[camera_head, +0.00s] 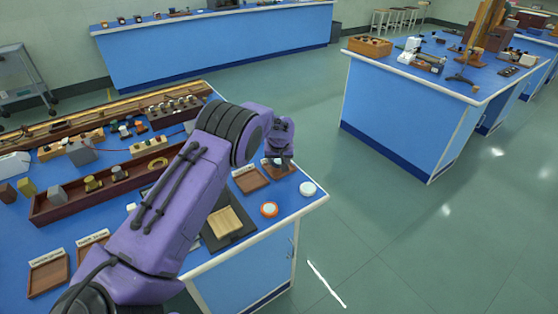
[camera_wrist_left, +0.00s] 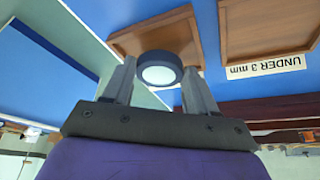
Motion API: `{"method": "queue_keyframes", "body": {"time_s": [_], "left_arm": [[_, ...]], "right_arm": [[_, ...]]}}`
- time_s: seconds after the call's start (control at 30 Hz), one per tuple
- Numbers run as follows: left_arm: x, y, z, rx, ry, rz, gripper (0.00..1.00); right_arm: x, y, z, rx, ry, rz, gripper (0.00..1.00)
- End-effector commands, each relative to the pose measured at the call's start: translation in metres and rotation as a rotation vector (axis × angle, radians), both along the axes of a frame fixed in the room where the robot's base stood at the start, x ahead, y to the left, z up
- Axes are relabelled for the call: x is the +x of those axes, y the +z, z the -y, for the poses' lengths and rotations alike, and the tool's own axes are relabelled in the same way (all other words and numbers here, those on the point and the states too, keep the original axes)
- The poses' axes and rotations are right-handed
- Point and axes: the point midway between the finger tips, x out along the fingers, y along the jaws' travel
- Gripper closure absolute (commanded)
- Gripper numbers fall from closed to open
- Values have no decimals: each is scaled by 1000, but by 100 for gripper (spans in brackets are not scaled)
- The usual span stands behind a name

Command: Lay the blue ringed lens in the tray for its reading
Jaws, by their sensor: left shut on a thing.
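The blue ringed lens (camera_wrist_left: 158,72), a dark ring around pale glass, is between the fingers of my left gripper (camera_wrist_left: 158,88) in the left wrist view. The fingers are shut on its sides. Behind it is a small wooden tray (camera_wrist_left: 125,41), partly covered by the lens. I cannot tell whether they touch. In the head view my left gripper (camera_head: 279,157) is over this tray (camera_head: 290,170) near the bench's right end, hiding the lens and most of the tray. My right gripper is not in view.
A second wooden tray (camera_head: 251,180) lies beside it; the wrist view shows an "UNDER 3 mm" label (camera_wrist_left: 265,67). An orange ringed lens (camera_head: 269,209) and a white lens (camera_head: 307,188) lie near the bench edge. Two more trays (camera_head: 47,272) are at the left.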

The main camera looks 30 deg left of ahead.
Motion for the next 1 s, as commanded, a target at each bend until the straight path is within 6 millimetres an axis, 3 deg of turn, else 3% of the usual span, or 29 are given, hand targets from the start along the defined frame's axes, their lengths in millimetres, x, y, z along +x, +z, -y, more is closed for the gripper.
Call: {"method": "queue_keyframes", "body": {"time_s": [0.07,0.47,0.5,0.53,0.8,1.0], "left_arm": [[0,-7,0,0,-1,0,78],[0,-18,1,1,-1,3,78],[0,-18,1,1,-1,3,36],[0,-17,1,1,-1,3,32],[0,-16,1,1,-1,2,32],[-7,13,7,1,-2,5,32]], "right_arm": [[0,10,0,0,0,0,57],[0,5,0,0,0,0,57],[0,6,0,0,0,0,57],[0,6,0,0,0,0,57],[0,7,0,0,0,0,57],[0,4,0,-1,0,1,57]]}}
